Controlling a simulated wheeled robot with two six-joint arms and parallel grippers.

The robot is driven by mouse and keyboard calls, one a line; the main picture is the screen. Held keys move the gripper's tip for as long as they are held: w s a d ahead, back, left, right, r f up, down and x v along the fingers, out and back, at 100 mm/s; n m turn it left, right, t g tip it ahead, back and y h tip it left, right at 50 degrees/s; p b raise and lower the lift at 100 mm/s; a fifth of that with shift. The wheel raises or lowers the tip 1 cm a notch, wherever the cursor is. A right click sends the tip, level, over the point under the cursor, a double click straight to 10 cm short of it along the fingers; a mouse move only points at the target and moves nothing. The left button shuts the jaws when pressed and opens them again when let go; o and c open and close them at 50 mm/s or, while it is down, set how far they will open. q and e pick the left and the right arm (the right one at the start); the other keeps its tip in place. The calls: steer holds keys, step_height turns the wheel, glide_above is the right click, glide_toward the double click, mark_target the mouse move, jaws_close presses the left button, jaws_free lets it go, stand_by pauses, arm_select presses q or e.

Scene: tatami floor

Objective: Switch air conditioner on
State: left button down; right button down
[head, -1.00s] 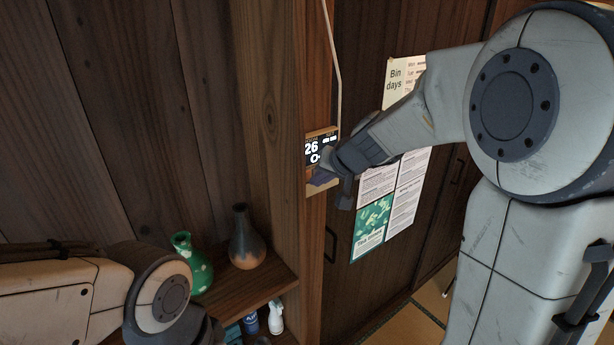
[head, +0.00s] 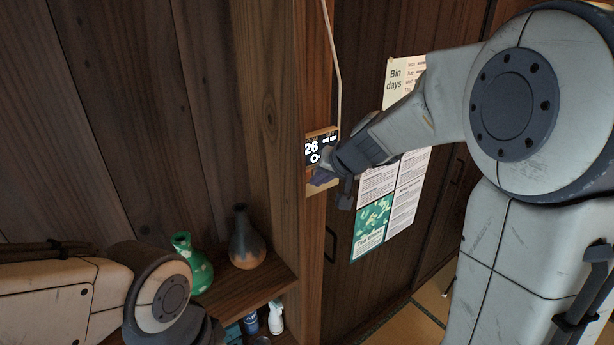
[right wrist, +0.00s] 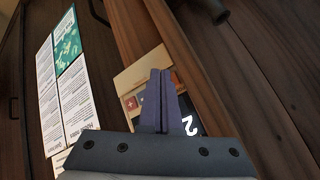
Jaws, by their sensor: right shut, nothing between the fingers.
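The air conditioner control panel (head: 313,150) is a small box on the wooden post, with a dark lit screen reading 26. It also shows in the right wrist view (right wrist: 190,122), tilted, with small coloured buttons (right wrist: 132,101) beside the fingers. My right gripper (head: 322,176) is shut and empty, its fingertips at the lower part of the panel. In the right wrist view, the closed purple fingers (right wrist: 160,75) overlap the panel and hide part of its face. I cannot tell whether they touch it. My left arm is at lower left; its gripper is not visible.
A white cable (head: 332,55) runs down the post to the panel. Posters (head: 373,222) hang on the dark door to the right. A green vase (head: 192,262) and a brown vase (head: 246,240) stand on a wooden shelf (head: 225,292), with bottles below.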

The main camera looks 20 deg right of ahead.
steer(key=shift+w, duration=0.15)
steer(key=shift+w+a, duration=0.15)
steer(key=shift+w, duration=0.1)
steer(key=shift+w+a, duration=0.1)
steer(key=shift+w, duration=0.25)
stand_by(0.8)
stand_by(0.4)
steer(key=shift+s+d+b, duration=0.25)
steer(key=shift+s+b, duration=0.2)
steer(key=shift+s, duration=0.3)
